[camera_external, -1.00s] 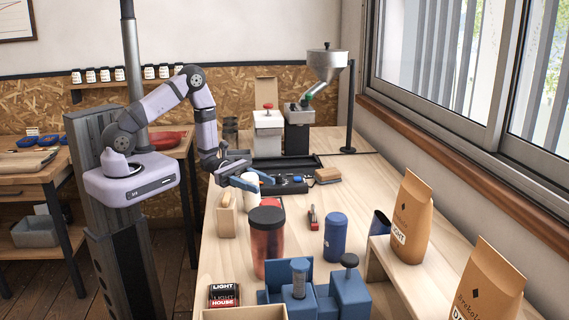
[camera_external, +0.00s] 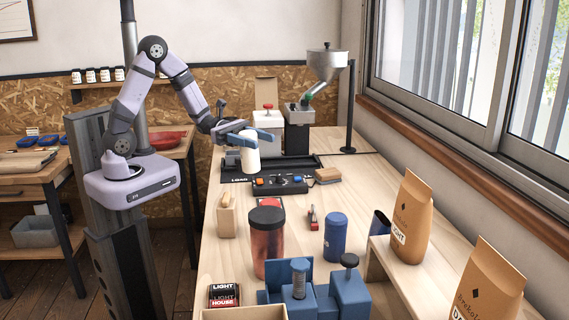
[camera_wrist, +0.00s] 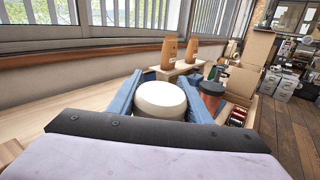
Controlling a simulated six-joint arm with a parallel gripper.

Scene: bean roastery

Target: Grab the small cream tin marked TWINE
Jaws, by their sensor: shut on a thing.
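My gripper (camera_external: 248,136) is shut on a small cream tin (camera_external: 250,155). It holds the tin upright in the air, above the black tray with the LOAD marking (camera_external: 234,180). In the wrist view the tin's round pale lid (camera_wrist: 161,98) sits between the two blue fingers of my gripper (camera_wrist: 162,90). The tin's marking cannot be read in either view.
A control box with coloured knobs (camera_external: 280,186) is just below and right of the tin. A red-brown canister (camera_external: 267,245), a blue canister (camera_external: 336,238), a wooden block (camera_external: 226,220) and a blue device (camera_external: 345,292) stand nearer. Paper bags (camera_external: 411,222) stand right. A hopper (camera_external: 326,66) stands behind.

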